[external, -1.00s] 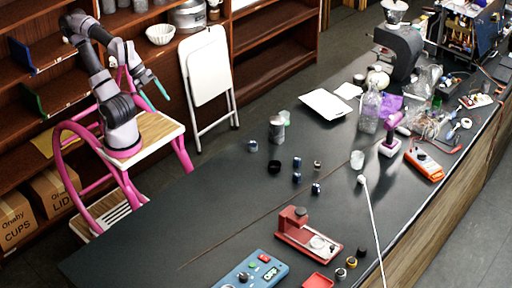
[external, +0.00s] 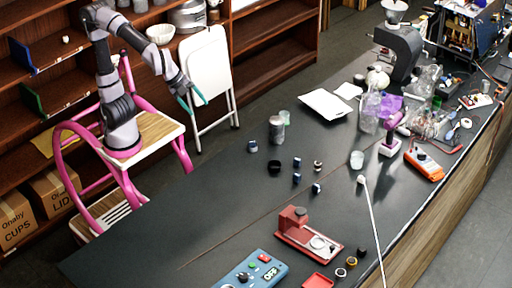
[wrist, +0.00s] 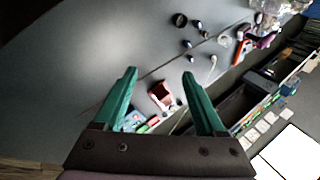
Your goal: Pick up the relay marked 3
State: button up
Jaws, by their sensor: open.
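Several small dark blue cylinders with light faces, which may be the relays, stand on the dark bench: one (external: 252,146) at the left, one (external: 297,162) in the middle, one (external: 297,178) just below it and one (external: 316,188) further right. Their markings are too small to read, so I cannot tell which is marked 3. They also show as small dark spots in the wrist view (wrist: 187,44). My gripper (external: 192,100) is open and empty, with teal fingers, raised in front of the white folding chair, well left of the cylinders. In the wrist view its fingers (wrist: 160,78) spread apart.
A red device (external: 308,234) and a blue control box (external: 250,272) stand at the near bench end. A dark ring (external: 274,168) and a metal canister (external: 277,129) are near the cylinders. The left bench is clear.

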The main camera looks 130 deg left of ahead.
jog(key=w+a+f+m+g+y, duration=0.2)
jog(key=w+a+f, duration=0.3)
jog(key=w+a, duration=0.3)
jog(key=w+a+f+m+g+y, duration=0.3)
jog(key=w+a+f+m+y, duration=0.2)
jog(key=w+a+f, duration=0.95)
jog(key=m+y, duration=0.2)
jog(key=m, duration=0.1)
send_near(296, 161)
jog(key=shift+w+a+r, duration=0.3)
jog(key=shift+a+r, duration=0.1)
jog(key=shift+r, duration=0.2)
jog(key=shift+a+f, duration=0.25)
jog(key=x, duration=0.8)
jog(key=f+x, duration=0.1)
jog(key=x, duration=0.1)
jog(key=shift+s, duration=0.35)
grip_shut()
